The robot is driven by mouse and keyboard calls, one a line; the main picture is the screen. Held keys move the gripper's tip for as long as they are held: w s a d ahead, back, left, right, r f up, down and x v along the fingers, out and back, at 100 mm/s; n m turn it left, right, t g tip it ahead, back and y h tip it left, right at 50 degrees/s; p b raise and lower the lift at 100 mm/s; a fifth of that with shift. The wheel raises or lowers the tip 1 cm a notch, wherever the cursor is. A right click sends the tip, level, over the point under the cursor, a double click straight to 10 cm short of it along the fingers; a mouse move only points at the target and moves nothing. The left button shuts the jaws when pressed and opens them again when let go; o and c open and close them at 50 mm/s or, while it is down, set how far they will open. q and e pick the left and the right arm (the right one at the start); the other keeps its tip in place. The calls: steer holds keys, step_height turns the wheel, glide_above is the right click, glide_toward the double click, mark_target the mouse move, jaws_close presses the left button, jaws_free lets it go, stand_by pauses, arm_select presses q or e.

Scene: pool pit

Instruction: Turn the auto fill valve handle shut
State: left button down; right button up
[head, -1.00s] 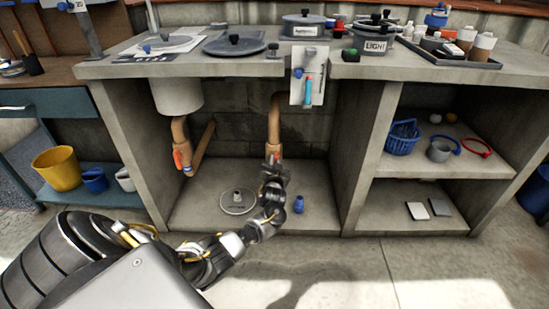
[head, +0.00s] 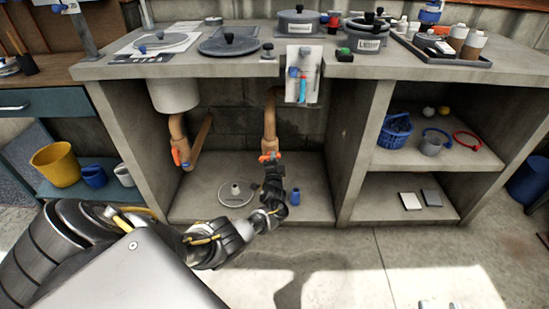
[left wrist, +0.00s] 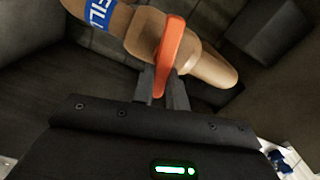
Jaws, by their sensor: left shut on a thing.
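The orange valve handle (head: 268,157) sits on the tan pipe (head: 269,125) under the counter. In the left wrist view the handle (left wrist: 171,45) lies across the pipe (left wrist: 205,65), which has a blue band (left wrist: 99,12) reading "FILL". My left gripper (head: 271,164) is at the handle's end. In the left wrist view its two fingers (left wrist: 161,88) are shut on that end, one on each side. Two small grey tips of my right gripper (head: 438,305) show at the bottom edge, apart, with nothing seen between them.
Another tan pipe with an orange handle (head: 176,157) is to the left. A grey disc (head: 235,194) and a blue bottle (head: 295,197) stand on the cabinet floor. A hanging card (head: 302,62) is above the gripper. Concrete walls bound the bay on both sides.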

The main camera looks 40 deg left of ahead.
arm_select(q)
steer(key=shift+s+a+f+m, duration=0.1)
steer(key=shift+f+m, duration=0.1)
steer(key=shift+m, duration=0.5)
steer(key=shift+s+a+f+m, duration=0.1)
steer(key=shift+f+m, duration=0.05)
steer(key=shift+m, duration=0.55)
arm_select(e)
steer(key=shift+w+d+f+g+h, duration=0.2)
steer(key=shift+f+h, duration=0.1)
steer(key=shift+f, duration=0.1)
steer(key=shift+w+d+f+g+h, duration=0.1)
steer(key=shift+w+f+h, duration=0.05)
steer(key=shift+f+h, duration=0.2)
arm_select(q)
steer(key=c, duration=1.4)
jaws_free()
steer(key=shift+a, duration=0.1)
steer(key=shift+w, duration=0.15)
steer(key=shift+d, duration=0.2)
steer(key=shift+r, duration=0.1)
